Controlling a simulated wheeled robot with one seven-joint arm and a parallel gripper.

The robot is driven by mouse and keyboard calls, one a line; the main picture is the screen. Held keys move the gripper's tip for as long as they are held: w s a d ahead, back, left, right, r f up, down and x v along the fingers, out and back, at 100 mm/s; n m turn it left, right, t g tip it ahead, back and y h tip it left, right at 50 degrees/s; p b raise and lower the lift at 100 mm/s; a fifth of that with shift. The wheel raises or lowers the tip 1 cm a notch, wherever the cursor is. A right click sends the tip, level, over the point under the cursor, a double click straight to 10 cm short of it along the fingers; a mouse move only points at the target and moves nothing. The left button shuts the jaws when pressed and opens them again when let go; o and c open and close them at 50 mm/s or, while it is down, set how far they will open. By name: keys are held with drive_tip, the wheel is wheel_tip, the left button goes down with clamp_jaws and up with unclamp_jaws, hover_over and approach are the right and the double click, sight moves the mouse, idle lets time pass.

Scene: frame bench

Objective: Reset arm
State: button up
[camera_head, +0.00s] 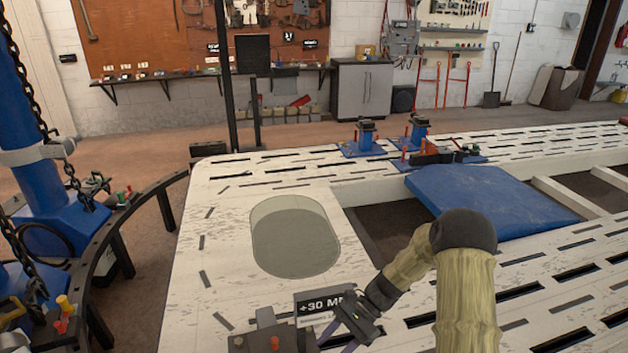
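My arm comes in at the lower right in a yellowish sleeve, with a dark elbow joint at the top of its bend. Its forearm slopes down to the left to my gripper (336,340) near the bottom edge. Two thin purplish fingers show apart there, so the gripper looks open. It is close to a dark clamp block (262,338) and a sign reading "30 M…" (322,304). The fingertips are small and partly cut off, so I cannot tell whether they touch the block.
A blue post (30,110) with chains and a curved dark rail (140,198) are at left.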

drive_tip(key=s+d+r+n+t+h, duration=0.9)
drive_tip(key=s+d+r+n+h, duration=0.15)
drive_tip(key=r, duration=0.35)
wheel_tip(320, 180, up, 14)
drive_tip(key=p, duration=1.3)
drive_tip(key=shift+s+y+p, duration=0.2)
drive_tip(key=shift+y+p, duration=0.2)
drive_tip(key=shift+y, duration=0.05)
drive_tip(key=shift+c, duration=1.1)
